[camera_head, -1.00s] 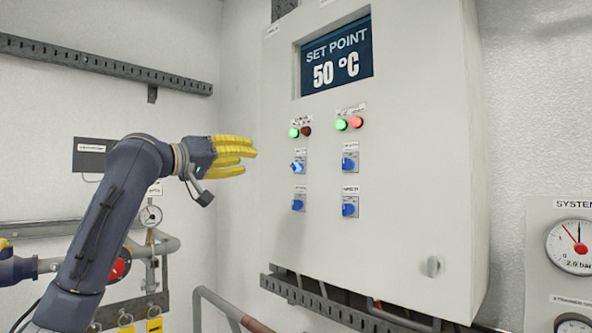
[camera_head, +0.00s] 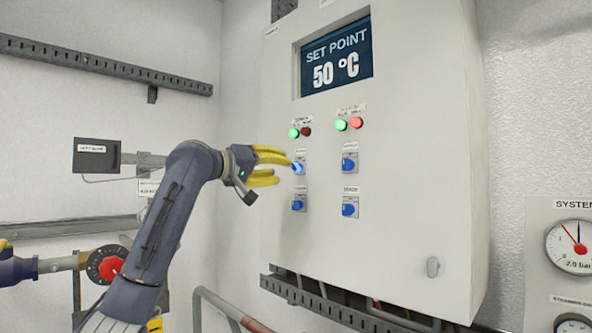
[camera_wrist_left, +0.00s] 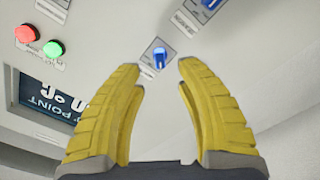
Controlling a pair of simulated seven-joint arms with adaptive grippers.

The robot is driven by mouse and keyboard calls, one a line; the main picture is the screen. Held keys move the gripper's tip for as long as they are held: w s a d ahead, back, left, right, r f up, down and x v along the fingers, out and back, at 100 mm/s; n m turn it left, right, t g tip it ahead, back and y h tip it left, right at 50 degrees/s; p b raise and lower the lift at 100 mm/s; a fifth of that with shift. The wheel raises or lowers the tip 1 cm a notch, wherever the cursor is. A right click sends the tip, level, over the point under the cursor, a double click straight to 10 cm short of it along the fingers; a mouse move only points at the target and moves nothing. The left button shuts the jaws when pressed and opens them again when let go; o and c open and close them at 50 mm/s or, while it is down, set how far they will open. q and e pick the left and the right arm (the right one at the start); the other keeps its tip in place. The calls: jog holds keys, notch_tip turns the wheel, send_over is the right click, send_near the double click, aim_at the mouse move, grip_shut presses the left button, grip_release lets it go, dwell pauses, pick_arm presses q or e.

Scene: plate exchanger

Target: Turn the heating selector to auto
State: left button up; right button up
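The upper-left selector (camera_head: 298,168) is a blue knob on a small plate on the pale control cabinet (camera_head: 400,210). It also shows in the left wrist view (camera_wrist_left: 159,57), just beyond and between the fingertips. Its label is too small to read, so I cannot tell whether it is the heating one, nor which position it points to. My left gripper (camera_head: 283,171) has its yellow fingers apart, with tips close to this knob. The fingers (camera_wrist_left: 159,70) hold nothing. I cannot tell whether they touch the knob. My right gripper is not in view.
Three more blue selectors sit nearby: upper right (camera_head: 349,162), lower right (camera_head: 349,207) and lower left (camera_head: 298,203). Green and red lamps (camera_head: 348,123) and a "50 °C" display (camera_head: 336,58) are above. A red valve knob (camera_head: 110,268) and pipes are at the left.

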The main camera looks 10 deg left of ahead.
aim_at(294, 168)
pick_arm(q)
jog(key=shift+x, duration=3.55)
jog(key=shift+o, duration=0.4)
grip_shut()
